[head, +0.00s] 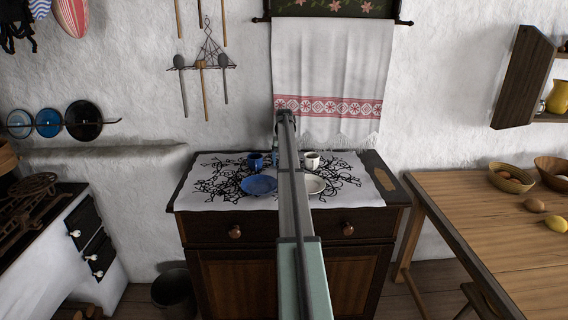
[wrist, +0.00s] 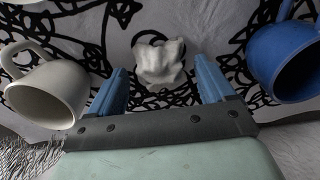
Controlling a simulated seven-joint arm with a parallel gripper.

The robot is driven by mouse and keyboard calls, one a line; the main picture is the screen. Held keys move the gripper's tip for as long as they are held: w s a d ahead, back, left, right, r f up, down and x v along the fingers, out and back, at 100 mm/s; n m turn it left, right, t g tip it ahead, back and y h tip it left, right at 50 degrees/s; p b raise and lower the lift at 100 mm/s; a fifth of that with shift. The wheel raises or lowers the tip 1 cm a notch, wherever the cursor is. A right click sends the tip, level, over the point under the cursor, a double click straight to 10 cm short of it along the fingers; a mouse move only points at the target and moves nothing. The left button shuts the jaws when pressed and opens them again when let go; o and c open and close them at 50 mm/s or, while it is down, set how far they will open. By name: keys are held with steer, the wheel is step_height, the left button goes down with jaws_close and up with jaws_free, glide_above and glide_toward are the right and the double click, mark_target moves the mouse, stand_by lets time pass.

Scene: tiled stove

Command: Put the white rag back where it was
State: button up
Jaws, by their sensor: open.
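The white rag (wrist: 160,60) is a small crumpled lump on the black-patterned white cloth (wrist: 215,15) in the wrist view. It appears between and beyond the two blue fingers of my gripper (wrist: 161,76). The fingers are apart with nothing held; I cannot tell the exact gap to the rag. In the head view my gripper (head: 285,116) is at the far end of my arm, over the back of the cabinet, and I cannot make out the rag there, probably because my arm covers it.
A white cup (wrist: 50,92) and a blue cup (wrist: 285,62) flank the gripper closely. On the cabinet (head: 235,231) are a blue plate (head: 259,185) and a pale plate (head: 314,185). A red-banded towel (head: 330,65) hangs behind. A wooden table (head: 490,235) stands right.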

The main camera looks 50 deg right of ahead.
step_height(320, 180, up, 11)
steer(key=shift+r, duration=0.15)
stand_by(0.5)
